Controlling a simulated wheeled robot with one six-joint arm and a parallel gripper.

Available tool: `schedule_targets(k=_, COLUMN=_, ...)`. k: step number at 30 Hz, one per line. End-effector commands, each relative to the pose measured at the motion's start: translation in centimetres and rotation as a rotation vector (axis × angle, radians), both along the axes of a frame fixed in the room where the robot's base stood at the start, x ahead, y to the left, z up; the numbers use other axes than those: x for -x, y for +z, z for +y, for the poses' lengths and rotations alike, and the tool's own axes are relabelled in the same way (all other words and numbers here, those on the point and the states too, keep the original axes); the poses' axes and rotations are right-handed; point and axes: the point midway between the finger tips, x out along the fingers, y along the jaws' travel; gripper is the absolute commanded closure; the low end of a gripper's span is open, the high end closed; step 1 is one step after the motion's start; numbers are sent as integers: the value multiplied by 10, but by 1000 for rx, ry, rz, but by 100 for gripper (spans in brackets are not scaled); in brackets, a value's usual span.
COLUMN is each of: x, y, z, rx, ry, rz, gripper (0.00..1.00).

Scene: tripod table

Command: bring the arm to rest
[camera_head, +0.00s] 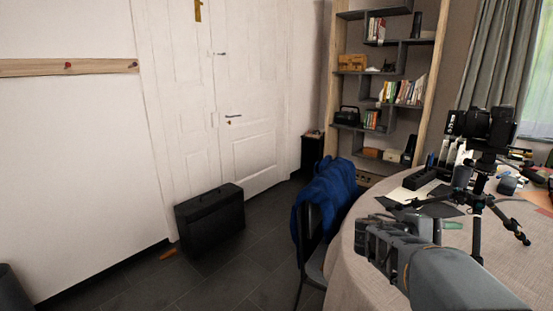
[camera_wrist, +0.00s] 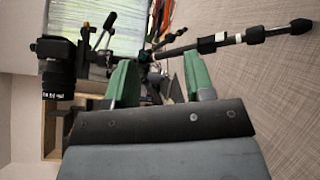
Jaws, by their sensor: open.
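My gripper (camera_head: 446,226) is over the round table (camera_head: 345,240) at the right of the head view. In the wrist view its two green fingers (camera_wrist: 160,75) stand apart with nothing held between them. A black camera (camera_head: 490,128) sits on a small black tripod (camera_head: 477,200) on the table, just beyond my gripper. In the wrist view the camera (camera_wrist: 57,72) is at the left, and a tripod leg (camera_wrist: 225,40) stretches behind the fingers to the right. I cannot tell how small the gap between fingers and tripod is.
A chair with a blue jacket (camera_head: 325,195) stands at the table's left edge. Papers and small items (camera_head: 425,188) lie toward the table's back. A black case (camera_head: 210,218) stands by the white door (camera_head: 245,110). A bookshelf (camera_head: 385,95) is behind. The floor at left is mostly clear.

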Motion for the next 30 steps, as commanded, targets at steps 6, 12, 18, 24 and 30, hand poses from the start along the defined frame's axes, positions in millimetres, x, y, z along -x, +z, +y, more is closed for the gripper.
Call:
schedule_targets(k=6, x=13, y=9, z=10, rx=-141, ry=2, rz=-22, gripper=51)
schedule_targets(k=12, x=33, y=15, z=25, rx=-337, ry=-7, rz=-64, gripper=51)
schedule_targets(k=18, x=59, y=28, z=58, rx=-630, ry=-17, rz=-147, gripper=51)
schedule_targets(k=24, x=86, y=56, z=123, rx=-1052, ry=-28, rz=-310, gripper=51)
schedule_targets(k=30, x=98, y=84, z=179, rx=-1368, ry=-50, rz=-472, gripper=51)
